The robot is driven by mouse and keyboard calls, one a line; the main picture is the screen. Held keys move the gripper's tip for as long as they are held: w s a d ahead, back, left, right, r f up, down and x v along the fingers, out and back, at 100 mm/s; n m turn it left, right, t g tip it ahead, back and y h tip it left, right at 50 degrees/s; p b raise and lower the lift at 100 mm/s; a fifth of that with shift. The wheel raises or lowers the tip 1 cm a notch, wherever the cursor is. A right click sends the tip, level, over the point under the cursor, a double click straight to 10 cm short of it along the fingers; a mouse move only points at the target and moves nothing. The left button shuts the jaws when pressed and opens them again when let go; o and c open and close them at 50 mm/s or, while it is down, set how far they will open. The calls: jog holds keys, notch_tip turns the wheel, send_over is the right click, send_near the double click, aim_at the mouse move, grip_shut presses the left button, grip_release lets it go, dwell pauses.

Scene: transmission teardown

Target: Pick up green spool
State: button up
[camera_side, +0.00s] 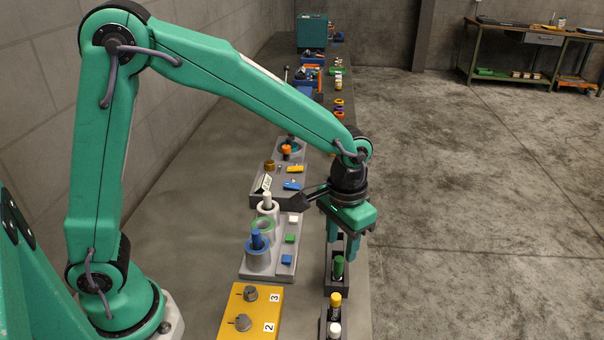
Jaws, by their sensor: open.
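The green spool (338,269) is a small upright green cylinder standing in a dark holder (337,290) near the bench's right edge. My gripper (342,251) points down just above it, with its two teal fingers apart. The fingers look to be on either side of the space over the spool's top. Nothing shows between them. From this angle I cannot tell whether the fingertips reach down beside the spool. The back part of the holder is partly hidden by the fingers.
A yellow spool (335,300) and a white spool (334,330) stand in another dark holder in front. Left is a grey fixture (284,268) with blue, green and white posts and colored blocks. A yellow box (263,307) with knobs sits front left. The bench's right edge is close.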

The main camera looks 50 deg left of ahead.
aim_at(340, 258)
jog(key=shift+f, duration=1.3)
jog(key=shift+f, duration=2.6)
grip_shut()
